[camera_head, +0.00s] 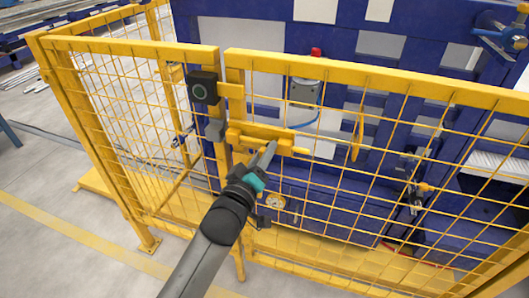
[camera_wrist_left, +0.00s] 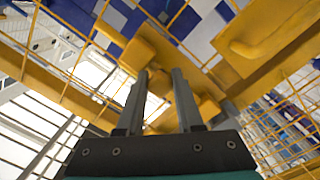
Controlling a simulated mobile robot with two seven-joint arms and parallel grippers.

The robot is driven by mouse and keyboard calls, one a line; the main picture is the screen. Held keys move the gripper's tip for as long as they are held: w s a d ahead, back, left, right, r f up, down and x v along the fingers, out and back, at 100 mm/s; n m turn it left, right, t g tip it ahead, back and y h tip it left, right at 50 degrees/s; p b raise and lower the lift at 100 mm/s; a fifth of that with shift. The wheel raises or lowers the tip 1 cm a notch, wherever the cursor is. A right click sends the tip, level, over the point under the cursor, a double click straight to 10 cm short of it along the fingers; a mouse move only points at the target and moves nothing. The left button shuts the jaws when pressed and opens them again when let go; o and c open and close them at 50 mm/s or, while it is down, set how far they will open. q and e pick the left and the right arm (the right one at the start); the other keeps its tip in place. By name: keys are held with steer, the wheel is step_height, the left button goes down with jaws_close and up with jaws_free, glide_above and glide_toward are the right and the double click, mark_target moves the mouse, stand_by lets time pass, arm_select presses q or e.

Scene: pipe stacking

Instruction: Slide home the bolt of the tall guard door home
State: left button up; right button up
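The guard door (camera_head: 380,80) is a tall yellow mesh panel on the right of the head view. A yellow bolt assembly (camera_head: 245,136) sits across its left upright, near the gap to the fixed panel. A grey block (camera_head: 214,130) is on the post beside it; I cannot tell whether the bolt enters it. My left gripper (camera_head: 268,154) is in front of the bolt, close to its right part. In the left wrist view its two fingers (camera_wrist_left: 160,75) stand apart, with yellow parts of the door hardware (camera_wrist_left: 137,48) beyond them. Contact is unclear. My right gripper is not in view.
A black box with a round ring (camera_head: 203,88) is mounted above the bolt on the post. The fixed yellow mesh panel (camera_head: 120,110) stands at left. Blue machinery (camera_head: 330,195) is behind the fence. The floor (camera_head: 60,250) at front left is clear.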

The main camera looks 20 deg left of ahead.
arm_select(q)
jaws_close()
stand_by(0.9)
